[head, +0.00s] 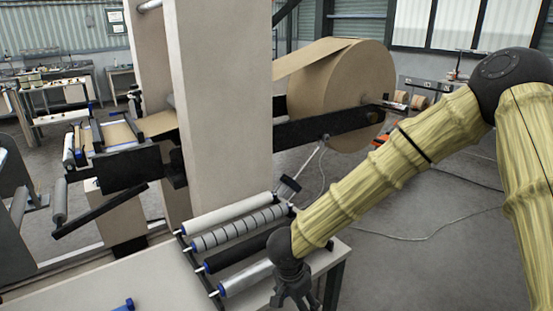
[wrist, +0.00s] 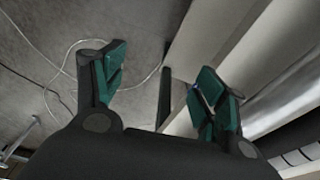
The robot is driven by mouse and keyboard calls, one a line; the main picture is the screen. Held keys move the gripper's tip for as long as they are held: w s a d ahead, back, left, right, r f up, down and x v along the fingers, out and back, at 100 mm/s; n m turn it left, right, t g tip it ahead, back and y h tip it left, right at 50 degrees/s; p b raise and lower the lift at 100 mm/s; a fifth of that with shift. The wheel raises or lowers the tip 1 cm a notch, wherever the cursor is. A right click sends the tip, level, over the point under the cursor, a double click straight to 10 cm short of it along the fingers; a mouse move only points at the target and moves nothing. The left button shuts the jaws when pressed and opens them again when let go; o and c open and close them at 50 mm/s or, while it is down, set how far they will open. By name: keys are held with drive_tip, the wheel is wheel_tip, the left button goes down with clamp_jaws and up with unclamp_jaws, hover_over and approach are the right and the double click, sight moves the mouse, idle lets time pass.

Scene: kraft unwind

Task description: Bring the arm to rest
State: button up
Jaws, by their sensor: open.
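My gripper (wrist: 158,82) is open in the wrist view, its two green-padded fingers apart with nothing held between them. Behind the fingers are grey floor, a pale cable and, to the right, pale beams. In the head view my gripper (head: 300,298) hangs at the bottom edge, beside the right end of the roller rack, with its fingertips partly cut off by the frame. My arm, in a yellow fabric cover, comes down to it from the upper right, bent at a dark joint.
Several rollers (head: 232,228) lie on a rack on the pale bench (head: 120,280), close to my gripper. A tall pale machine column (head: 222,100) stands behind them. A large kraft paper roll (head: 345,95) hangs farther back. Open floor (head: 420,255) with a cable lies on the right.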

drive_tip(key=s+d+f+n, duration=0.1)
drive_tip(key=s+d+f, duration=0.25)
drive_tip(key=f, duration=0.25)
drive_tip(key=s+d+f+n+t, duration=0.1)
drive_tip(key=s+d+f+n, duration=0.1)
drive_tip(key=d+f, duration=0.3)
drive_tip(key=s+d+f+n, duration=0.1)
drive_tip(key=s+d+f, duration=0.15)
drive_tip(key=f, duration=0.35)
drive_tip(key=s+d+f+n+g, duration=0.1)
drive_tip(key=s+d+f+n, duration=0.1)
drive_tip(key=s, duration=0.8)
drive_tip(key=s+d+f+n+g+y, duration=0.1)
drive_tip(key=s+d+f+n, duration=0.2)
drive_tip(key=s+f, duration=0.3)
drive_tip(key=s+d, duration=0.1)
drive_tip(key=s, duration=0.3)
drive_tip(key=shift+d+y, duration=0.2)
drive_tip(key=shift+y, duration=0.1)
